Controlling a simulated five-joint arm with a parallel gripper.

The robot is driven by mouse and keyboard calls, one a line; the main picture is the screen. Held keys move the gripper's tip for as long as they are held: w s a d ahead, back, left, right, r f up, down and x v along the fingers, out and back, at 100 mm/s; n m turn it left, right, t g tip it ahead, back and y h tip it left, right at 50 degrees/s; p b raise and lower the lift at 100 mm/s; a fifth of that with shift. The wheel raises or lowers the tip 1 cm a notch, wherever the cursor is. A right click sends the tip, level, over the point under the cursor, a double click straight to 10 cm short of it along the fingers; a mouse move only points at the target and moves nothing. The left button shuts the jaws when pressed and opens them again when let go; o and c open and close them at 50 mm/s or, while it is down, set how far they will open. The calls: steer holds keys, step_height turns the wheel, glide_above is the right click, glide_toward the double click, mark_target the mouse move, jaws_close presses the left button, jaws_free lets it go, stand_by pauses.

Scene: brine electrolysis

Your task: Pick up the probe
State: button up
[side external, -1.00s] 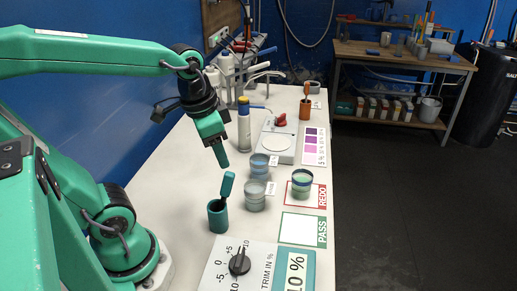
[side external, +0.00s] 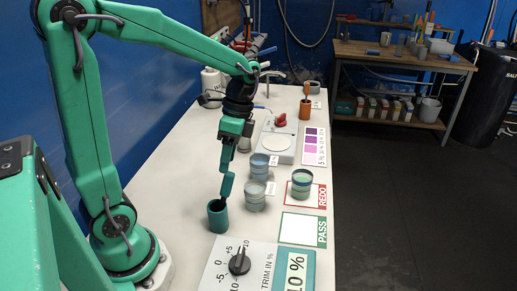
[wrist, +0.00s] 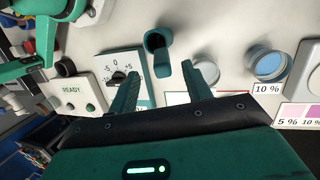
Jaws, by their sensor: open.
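A teal probe (side external: 227,186) with a paddle-like handle stands tilted in a small teal cup (side external: 217,217) on the white bench. My gripper (side external: 227,168) points down directly above the handle, very close to it in the side view. In the wrist view the fingers (wrist: 161,66) are apart, with the dark teal handle (wrist: 161,59) seen between their tips and the cup (wrist: 155,37) beyond. I cannot tell whether the fingers touch the handle. The probe's lower end is hidden in the cup.
Sample beakers (side external: 255,196) stand close right of the probe, one on the REDO card (side external: 318,197). The PASS card (side external: 297,229) is bare. A trim dial panel (side external: 240,263) lies in front. An orange cup (side external: 305,110) with another handled tool stands far back.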

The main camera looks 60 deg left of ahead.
mark_target(224, 183)
steer(key=shift+f, duration=0.1)
steer(key=shift+x, duration=1.25)
steer(key=shift+f, duration=0.1)
steer(key=shift+x, duration=2.5)
steer(key=shift+w, duration=0.1)
jaws_close()
